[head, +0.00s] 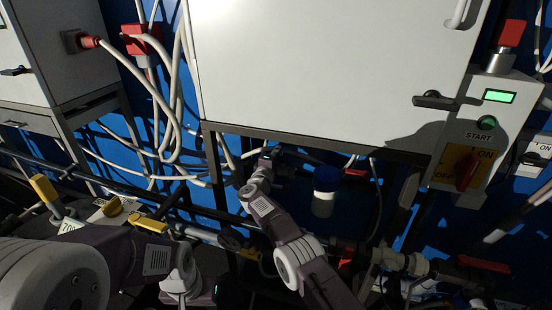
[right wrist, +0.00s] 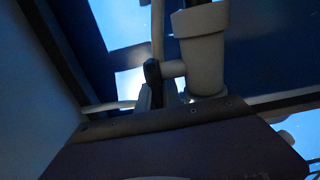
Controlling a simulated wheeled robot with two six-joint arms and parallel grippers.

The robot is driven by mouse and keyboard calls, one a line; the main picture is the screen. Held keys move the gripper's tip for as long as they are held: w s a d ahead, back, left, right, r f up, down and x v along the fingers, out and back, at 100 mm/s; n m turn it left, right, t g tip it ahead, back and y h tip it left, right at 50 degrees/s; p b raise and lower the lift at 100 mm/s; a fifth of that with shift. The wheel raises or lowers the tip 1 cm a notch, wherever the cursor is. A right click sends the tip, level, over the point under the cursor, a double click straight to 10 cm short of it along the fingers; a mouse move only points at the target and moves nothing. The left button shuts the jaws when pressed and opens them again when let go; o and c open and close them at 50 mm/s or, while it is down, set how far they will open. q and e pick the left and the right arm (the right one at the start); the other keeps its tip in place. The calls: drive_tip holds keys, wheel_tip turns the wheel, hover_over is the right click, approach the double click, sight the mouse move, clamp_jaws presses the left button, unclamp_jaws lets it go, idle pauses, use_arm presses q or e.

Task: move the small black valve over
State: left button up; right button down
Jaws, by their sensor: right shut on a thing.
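The small black valve (right wrist: 152,71) shows in the right wrist view as a dark rounded handle beside a pale pipe fitting (right wrist: 201,50), joined to it by a short stub. My right gripper (right wrist: 152,95) is shut on this handle; its fingers are dark and partly in shadow. In the head view my right gripper (head: 269,154) reaches up under the big white cabinet, and the valve there is too small and dark to make out.
The white cabinet (head: 320,65) hangs just above my right gripper. White hoses (head: 160,100) run down at its left. Yellow-handled valves (head: 150,224) and pipes lie near my left arm.

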drive_tip(key=shift+d+r, duration=0.1)
idle(0.5)
drive_tip(key=c, duration=1.8)
unclamp_jaws()
